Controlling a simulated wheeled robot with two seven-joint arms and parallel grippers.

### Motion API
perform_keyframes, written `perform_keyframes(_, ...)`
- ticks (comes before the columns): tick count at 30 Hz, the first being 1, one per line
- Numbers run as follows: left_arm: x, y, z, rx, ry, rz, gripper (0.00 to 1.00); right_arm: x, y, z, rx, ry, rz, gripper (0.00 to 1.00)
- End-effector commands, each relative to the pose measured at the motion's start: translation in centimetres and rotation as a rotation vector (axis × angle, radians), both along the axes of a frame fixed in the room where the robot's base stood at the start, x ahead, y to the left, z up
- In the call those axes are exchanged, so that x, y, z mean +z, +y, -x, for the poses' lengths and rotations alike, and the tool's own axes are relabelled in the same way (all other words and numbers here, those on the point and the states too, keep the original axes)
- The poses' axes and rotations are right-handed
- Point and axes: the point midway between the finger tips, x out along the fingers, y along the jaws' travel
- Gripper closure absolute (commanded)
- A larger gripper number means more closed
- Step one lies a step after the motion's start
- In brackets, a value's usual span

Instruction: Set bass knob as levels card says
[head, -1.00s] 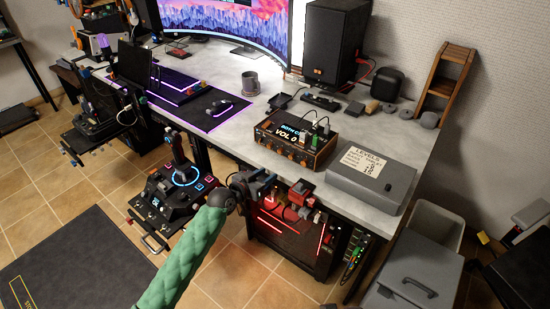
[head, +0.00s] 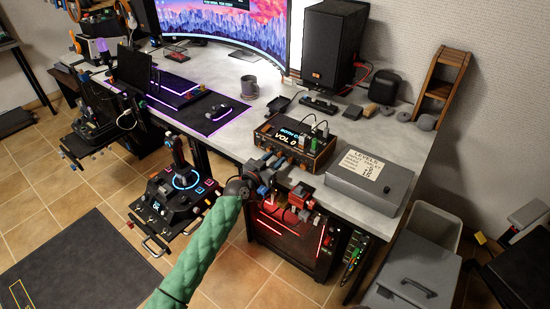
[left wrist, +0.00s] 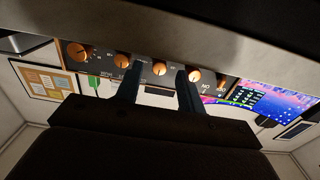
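The audio box (head: 318,154) stands near the desk's front edge, its display reading VOL 0. A row of copper-coloured knobs runs along its front and shows large in the left wrist view (left wrist: 122,61). I cannot read which is bass. The levels card (head: 363,164), headed LEVELS, lies on a grey case to the right; its lines are too small to read. My left gripper (head: 268,172) is just in front of the box's lower front. In the left wrist view its two dark fingers stand apart, with one knob (left wrist: 159,69) appearing between their tips; contact is unclear. My right gripper is not visible.
The grey case (head: 385,190) sits at the desk's front right. Red and dark items (head: 301,196) are at the desk edge beside my left gripper. A joystick panel (head: 178,190) stands left of my arm. A mug (head: 249,87) and speaker (head: 330,45) are further back.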

Motion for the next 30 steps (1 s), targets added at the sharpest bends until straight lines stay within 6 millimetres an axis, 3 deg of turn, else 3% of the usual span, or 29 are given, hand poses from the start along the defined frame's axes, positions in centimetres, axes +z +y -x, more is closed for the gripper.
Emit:
perform_keyframes(12, -0.02, -0.52, -0.67, -0.001, 0.001, -0.001, 0.61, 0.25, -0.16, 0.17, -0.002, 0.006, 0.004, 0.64)
perform_keyframes(18, -0.03, -0.51, -0.65, -0.001, 0.001, 0.0, 1.0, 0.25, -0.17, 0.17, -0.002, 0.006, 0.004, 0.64)
perform_keyframes(30, -0.07, -0.5, -0.66, 0.0, 0.037, 0.049, 1.0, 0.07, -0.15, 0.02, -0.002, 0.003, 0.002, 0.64)
